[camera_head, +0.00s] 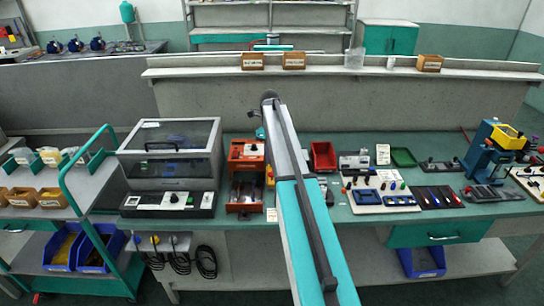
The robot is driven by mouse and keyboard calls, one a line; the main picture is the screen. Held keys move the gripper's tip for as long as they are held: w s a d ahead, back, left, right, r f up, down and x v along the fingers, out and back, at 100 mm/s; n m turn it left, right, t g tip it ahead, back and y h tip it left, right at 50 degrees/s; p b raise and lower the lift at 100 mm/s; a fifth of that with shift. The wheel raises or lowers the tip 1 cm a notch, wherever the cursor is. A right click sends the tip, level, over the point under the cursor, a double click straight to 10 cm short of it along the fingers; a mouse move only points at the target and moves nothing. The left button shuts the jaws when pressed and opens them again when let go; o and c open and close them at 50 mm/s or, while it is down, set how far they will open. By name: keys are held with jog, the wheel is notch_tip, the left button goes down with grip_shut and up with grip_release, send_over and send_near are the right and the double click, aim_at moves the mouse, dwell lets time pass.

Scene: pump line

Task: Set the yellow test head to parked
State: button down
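A yellow block-like head (508,136) sits at the top of a blue stand (484,150) at the right end of the green bench; it looks like the yellow test head. Its exact position setting is too small to tell. My arm rises from the bottom middle to a dark joint near the bench's back wall, well to the left of the yellow head. My gripper is not visible; the arm's far part is hidden behind its own link. A small yellow patch shows beside the arm, partly hidden, and I cannot tell what it is.
A clear-lidded case (170,150) and an orange-red unit (246,175) stand left of my arm. A red bin (323,156), a white panel with knobs (381,192) and dark trays (438,197) lie between the arm and the blue stand. A teal cart (75,170) is at left.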

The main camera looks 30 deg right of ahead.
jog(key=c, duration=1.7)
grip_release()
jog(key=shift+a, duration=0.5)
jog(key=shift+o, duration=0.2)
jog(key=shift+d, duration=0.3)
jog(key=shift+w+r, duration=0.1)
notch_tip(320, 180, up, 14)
jog(key=b, duration=0.3)
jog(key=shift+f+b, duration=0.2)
jog(key=shift+b, duration=0.2)
